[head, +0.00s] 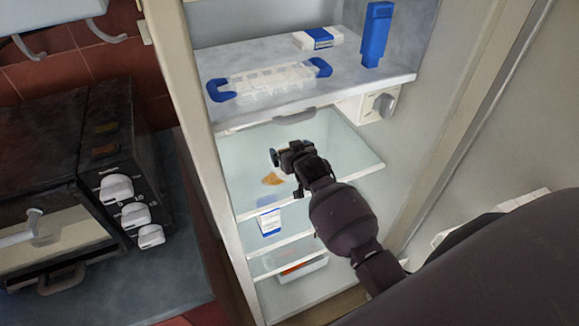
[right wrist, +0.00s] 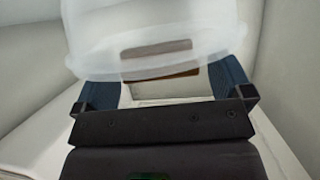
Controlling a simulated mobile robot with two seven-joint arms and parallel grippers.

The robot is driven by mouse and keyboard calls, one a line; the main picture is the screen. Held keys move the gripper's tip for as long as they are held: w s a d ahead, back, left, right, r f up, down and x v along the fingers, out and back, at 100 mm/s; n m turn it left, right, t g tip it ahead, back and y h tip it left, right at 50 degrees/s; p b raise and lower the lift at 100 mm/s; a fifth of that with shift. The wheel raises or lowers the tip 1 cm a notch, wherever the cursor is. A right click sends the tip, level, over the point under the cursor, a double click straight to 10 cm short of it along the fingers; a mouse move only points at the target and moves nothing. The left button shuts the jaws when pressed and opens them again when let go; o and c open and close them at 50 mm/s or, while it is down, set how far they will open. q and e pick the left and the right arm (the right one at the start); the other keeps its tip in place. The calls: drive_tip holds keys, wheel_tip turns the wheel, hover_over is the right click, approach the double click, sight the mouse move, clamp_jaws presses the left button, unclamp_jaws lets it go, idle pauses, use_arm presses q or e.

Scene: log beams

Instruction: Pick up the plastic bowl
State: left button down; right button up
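A translucent whitish plastic bowl (right wrist: 150,25) fills the top of the right wrist view, its curved rim toward me. My right gripper (right wrist: 165,82) is open, with its two dark blue fingers wide apart. The bowl's rim overlaps the upper ends of the fingers in that view; I cannot tell whether they touch it. In the head view my right gripper (head: 285,157) reaches into the open fridge, over the glass shelf. I cannot make out the bowl clearly there. My left gripper is not in view.
The fridge's upper shelf (head: 345,85) holds a clear tray with blue handles (head: 268,83), a blue carton (head: 377,35) and a white-blue package (head: 318,39). A brownish item (head: 272,179) shows near the gripper. A toaster oven (head: 75,185) stands left of the fridge.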

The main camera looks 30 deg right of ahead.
drive_tip(key=c, duration=1.2)
